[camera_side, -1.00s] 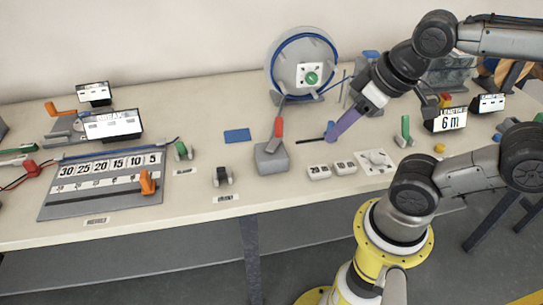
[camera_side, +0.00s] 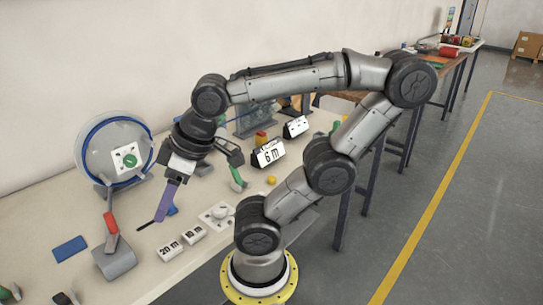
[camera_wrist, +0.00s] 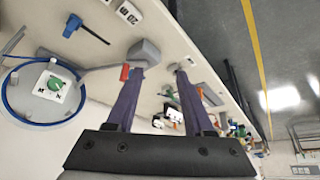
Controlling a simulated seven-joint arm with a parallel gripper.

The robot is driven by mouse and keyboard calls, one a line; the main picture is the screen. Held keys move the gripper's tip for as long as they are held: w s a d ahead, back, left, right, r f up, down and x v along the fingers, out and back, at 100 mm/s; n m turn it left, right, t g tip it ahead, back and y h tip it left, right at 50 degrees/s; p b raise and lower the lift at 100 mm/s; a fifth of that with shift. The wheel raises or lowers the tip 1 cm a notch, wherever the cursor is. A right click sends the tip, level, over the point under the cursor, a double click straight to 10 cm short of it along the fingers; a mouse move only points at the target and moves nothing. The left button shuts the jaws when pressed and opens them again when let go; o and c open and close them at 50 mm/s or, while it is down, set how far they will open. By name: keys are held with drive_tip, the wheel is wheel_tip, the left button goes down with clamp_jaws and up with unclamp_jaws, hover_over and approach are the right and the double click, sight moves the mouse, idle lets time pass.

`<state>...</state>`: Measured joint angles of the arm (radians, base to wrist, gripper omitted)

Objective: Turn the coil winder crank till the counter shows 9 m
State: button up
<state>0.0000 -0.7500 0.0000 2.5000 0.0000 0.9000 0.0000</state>
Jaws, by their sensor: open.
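The winder wheel (camera_side: 115,152) stands at the left in the side view, a clear disc with a blue rim and a green knob (camera_side: 130,160) on a white hub plate. It also shows at the left of the wrist view (camera_wrist: 22,92). The counter display (camera_side: 268,153) reads 6 m. A green handle (camera_side: 237,177) stands beside the counter; I cannot tell whether it is the crank. My gripper (camera_side: 163,213) points down over the table, in front of the wheel and right of the red-handled lever. In the wrist view its purple fingers (camera_wrist: 157,84) are apart with nothing held between them.
The red-handled lever (camera_side: 111,230) rises from a grey block (camera_side: 114,262). Labelled blocks marked 20 m (camera_side: 170,251) and 10 m (camera_side: 194,234), a white dial plate (camera_side: 218,215) and a yellow button (camera_side: 271,180) sit near the front edge. A blue pad (camera_side: 69,248) lies at left.

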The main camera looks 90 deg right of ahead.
drive_tip(key=shift+o, duration=0.4)
wheel_tip(320, 180, up, 4)
drive_tip(key=w+n, duration=0.3)
drive_tip(key=n, duration=0.2)
drive_tip(key=n+g, duration=0.4)
drive_tip(key=g, duration=0.2)
hover_over(115, 232)
wheel_tip(115, 232, down, 5)
drive_tip(key=f, duration=1.2)
drive_tip(key=shift+w+d+f, duration=0.25)
drive_tip(key=shift+w+d, duration=0.1)
drive_tip(key=shift+d, duration=0.05)
